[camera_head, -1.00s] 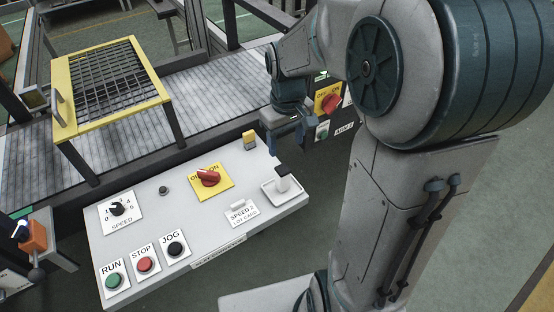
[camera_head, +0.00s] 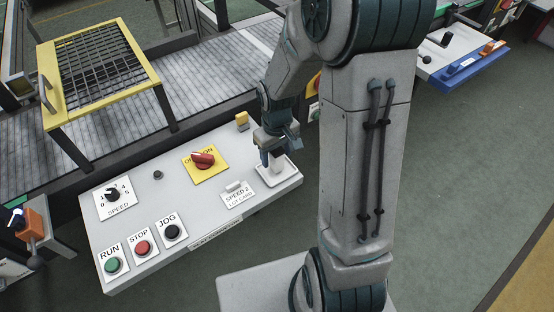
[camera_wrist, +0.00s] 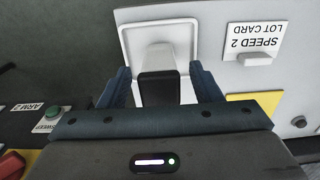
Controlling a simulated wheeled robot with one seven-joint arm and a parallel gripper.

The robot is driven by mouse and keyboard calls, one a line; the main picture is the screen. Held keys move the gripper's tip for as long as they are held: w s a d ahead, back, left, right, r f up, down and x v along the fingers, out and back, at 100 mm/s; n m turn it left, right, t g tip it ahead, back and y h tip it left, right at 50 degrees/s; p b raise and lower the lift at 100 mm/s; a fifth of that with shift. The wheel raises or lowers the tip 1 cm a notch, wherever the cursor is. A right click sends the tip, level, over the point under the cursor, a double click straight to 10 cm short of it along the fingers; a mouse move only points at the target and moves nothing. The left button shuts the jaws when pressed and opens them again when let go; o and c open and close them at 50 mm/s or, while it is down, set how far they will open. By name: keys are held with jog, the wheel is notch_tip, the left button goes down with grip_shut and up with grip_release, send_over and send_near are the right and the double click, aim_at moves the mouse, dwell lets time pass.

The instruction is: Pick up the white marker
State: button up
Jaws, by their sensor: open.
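A white marker with a black end stands upright on a small white tray (camera_head: 292,175) at the right end of the control panel. In the wrist view the marker shows as a white body (camera_wrist: 152,50) with its black end (camera_wrist: 158,88) toward me. My gripper (camera_wrist: 161,86) is open, with one blue finger on each side of the black end and small gaps visible. In the head view my gripper (camera_head: 280,152) is over the tray and hides most of the marker.
The light grey panel (camera_head: 140,195) carries a red switch (camera_head: 203,160), a speed dial (camera_head: 112,195), RUN, STOP and JOG buttons, and a lot card (camera_head: 238,195). A yellow block (camera_head: 242,121) stands at its back edge. A conveyor with a yellow-framed guard (camera_head: 100,70) lies behind.

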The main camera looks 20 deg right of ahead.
jog(key=shift+f, duration=0.6)
jog(key=c, duration=1.1)
jog(key=shift+o, duration=0.2)
jog(key=shift+r, duration=0.15)
jog(key=shift+r, duration=0.5)
notch_tip(320, 180, up, 3)
jog(key=shift+f, duration=0.1)
jog(key=s+r, duration=0.7)
jog(key=s, duration=0.4)
jog(key=shift+s+b, duration=0.35)
jog(key=shift+s, duration=0.05)
jog(key=shift+d, duration=0.1)
